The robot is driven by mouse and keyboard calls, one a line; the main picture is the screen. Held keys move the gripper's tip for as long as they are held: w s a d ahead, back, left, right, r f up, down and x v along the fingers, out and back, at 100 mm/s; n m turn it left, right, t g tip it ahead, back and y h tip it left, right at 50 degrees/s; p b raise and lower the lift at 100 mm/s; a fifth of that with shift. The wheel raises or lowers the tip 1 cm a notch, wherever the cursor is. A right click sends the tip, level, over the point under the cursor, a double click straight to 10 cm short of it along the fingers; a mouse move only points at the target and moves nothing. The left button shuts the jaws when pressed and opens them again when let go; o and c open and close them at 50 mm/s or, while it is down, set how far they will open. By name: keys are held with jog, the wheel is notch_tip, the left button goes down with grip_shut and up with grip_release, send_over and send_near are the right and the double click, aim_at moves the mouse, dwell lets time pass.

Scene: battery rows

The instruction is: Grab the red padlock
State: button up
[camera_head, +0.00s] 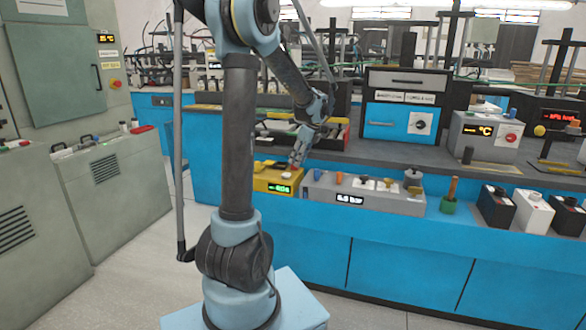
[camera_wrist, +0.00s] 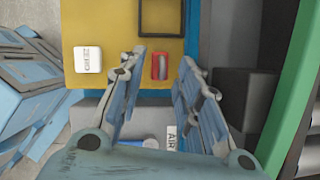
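A small red object with a grey middle (camera_wrist: 160,66) lies on the yellow box (camera_wrist: 115,22) in the wrist view. It may be the red padlock, but its shape is too small to be sure. My gripper (camera_wrist: 163,56) is open, with one finger on each side of the red object in the picture; I see no contact. In the head view my gripper (camera_head: 296,164) hangs low over the yellow box (camera_head: 264,184) and hides part of its top. A red patch (camera_head: 294,168) shows by the fingertips.
A white labelled block (camera_wrist: 88,60) and a dark square frame (camera_wrist: 162,18) are on the yellow box. A grey device (camera_head: 375,198) with knobs stands right of it on the blue bench (camera_head: 400,250). Another red item (camera_head: 142,129) lies on the left cabinet (camera_head: 112,190).

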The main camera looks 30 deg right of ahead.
grip_shut()
jog(key=shift+r, duration=0.1)
